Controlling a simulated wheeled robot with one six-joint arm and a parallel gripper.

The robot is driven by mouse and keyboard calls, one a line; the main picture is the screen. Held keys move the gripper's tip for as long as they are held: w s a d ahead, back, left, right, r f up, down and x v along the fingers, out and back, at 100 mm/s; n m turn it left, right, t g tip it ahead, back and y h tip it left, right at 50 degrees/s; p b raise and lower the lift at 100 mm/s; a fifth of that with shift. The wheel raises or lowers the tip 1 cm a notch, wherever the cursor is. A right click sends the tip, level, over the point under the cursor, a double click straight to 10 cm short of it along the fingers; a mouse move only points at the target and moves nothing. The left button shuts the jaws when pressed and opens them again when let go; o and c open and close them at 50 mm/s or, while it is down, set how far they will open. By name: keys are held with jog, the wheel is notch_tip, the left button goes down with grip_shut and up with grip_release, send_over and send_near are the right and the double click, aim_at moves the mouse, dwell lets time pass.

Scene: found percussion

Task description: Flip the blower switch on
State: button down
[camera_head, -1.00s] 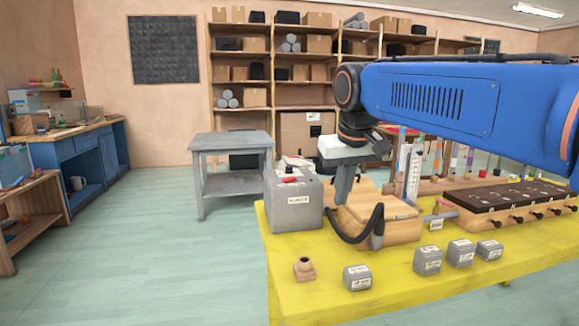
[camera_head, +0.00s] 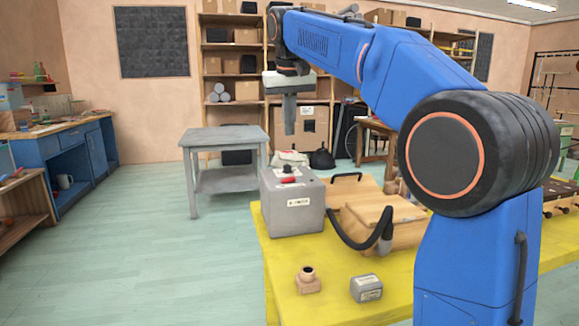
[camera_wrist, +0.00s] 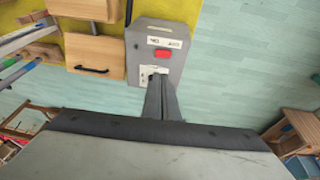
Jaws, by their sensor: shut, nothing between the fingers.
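The blower is a grey box (camera_head: 297,212) with a white label, at the left end of the yellow table. On its top is a red part (camera_head: 289,180), which also shows in the wrist view (camera_wrist: 163,54). In the wrist view the box (camera_wrist: 143,35) also bears white labels and a pale plate (camera_wrist: 147,71), partly covered by my fingertips. My gripper (camera_head: 289,132) is shut and empty, pointing down, and appears above the box with a gap in the head view. In the wrist view its fingertips (camera_wrist: 160,77) overlap the box. The switch's position is unclear.
A black hose (camera_head: 350,240) curves in front of a wooden box (camera_head: 400,228) right of the blower. A small wooden piece (camera_head: 307,284) and a grey block (camera_head: 366,288) lie on the yellow table (camera_head: 330,308). A grey side table (camera_head: 225,138) stands behind. The left floor is clear.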

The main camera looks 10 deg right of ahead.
jog(key=shift+w+a+r, duration=0.1)
jog(key=shift+w, duration=0.1)
send_over(291, 178)
jog(key=s, duration=0.1)
jog(key=f, duration=1.2)
jog(key=shift+a+f, duration=0.1)
jog(key=shift+a, duration=0.15)
jog(key=shift+d+f, duration=0.15)
jog(key=shift+f, duration=0.55)
